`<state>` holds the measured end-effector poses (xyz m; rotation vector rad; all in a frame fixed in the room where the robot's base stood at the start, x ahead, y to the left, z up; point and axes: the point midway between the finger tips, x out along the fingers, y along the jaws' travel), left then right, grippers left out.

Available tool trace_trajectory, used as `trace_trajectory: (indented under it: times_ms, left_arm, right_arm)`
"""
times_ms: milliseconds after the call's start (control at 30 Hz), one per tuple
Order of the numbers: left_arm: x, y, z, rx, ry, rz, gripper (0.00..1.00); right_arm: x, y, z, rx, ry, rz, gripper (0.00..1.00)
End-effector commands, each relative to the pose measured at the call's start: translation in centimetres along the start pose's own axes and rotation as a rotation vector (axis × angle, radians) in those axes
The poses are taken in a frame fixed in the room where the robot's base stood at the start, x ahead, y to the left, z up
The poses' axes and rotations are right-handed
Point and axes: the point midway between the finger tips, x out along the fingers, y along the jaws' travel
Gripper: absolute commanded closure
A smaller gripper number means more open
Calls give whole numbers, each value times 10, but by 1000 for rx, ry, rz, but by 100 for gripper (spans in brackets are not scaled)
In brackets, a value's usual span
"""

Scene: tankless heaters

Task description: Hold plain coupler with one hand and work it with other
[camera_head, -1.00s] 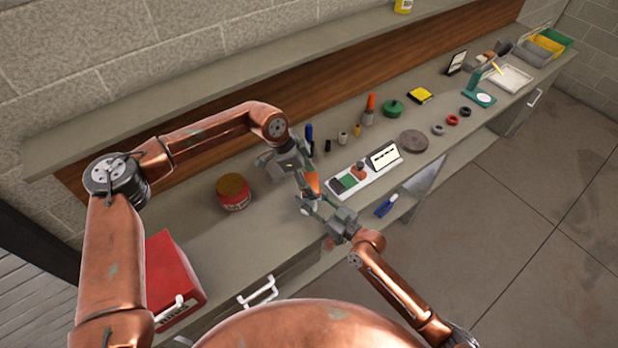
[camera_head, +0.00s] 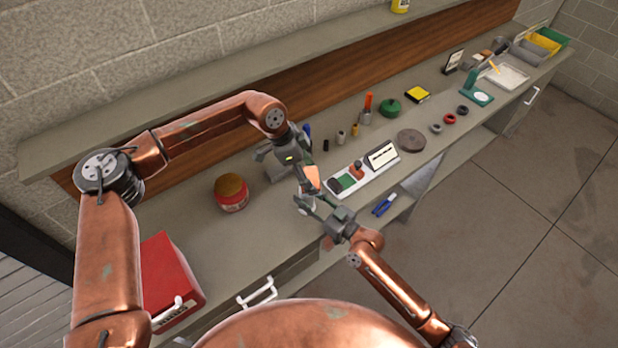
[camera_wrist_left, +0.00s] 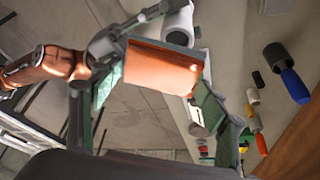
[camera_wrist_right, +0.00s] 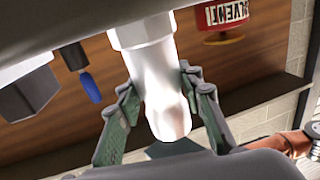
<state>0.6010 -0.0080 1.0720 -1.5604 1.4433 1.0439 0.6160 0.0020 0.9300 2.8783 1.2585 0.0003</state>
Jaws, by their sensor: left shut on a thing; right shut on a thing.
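The white fitting shows as a small pale spot in the head view (camera_head: 303,208), above the bench's front edge. The two grippers are close together, the left one behind and above the right. I cannot tell which held part is the plain coupler, or whether the two parts join.
A red-labelled jar (camera_head: 231,193) and a red box (camera_head: 168,278) stand left on the bench. A white board with a card (camera_head: 377,160) lies right of my grippers. Small parts, a green roll (camera_head: 389,108) and a grey disc (camera_head: 411,141) are farther along. Bench around the jar is clear.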

Motion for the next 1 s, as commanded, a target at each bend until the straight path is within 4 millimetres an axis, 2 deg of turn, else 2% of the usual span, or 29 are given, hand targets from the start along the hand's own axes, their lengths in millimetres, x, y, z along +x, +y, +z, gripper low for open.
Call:
trace_trajectory:
  times_ms: [500,1000]
  left_arm:
    - [-41,-1,-17,0,2,-3,58]
    - [-42,0,-18,0,1,-1,58]
  right_arm:
    - [0,0,0,0,0,0,97]
    - [0,0,0,0,0,0,97]
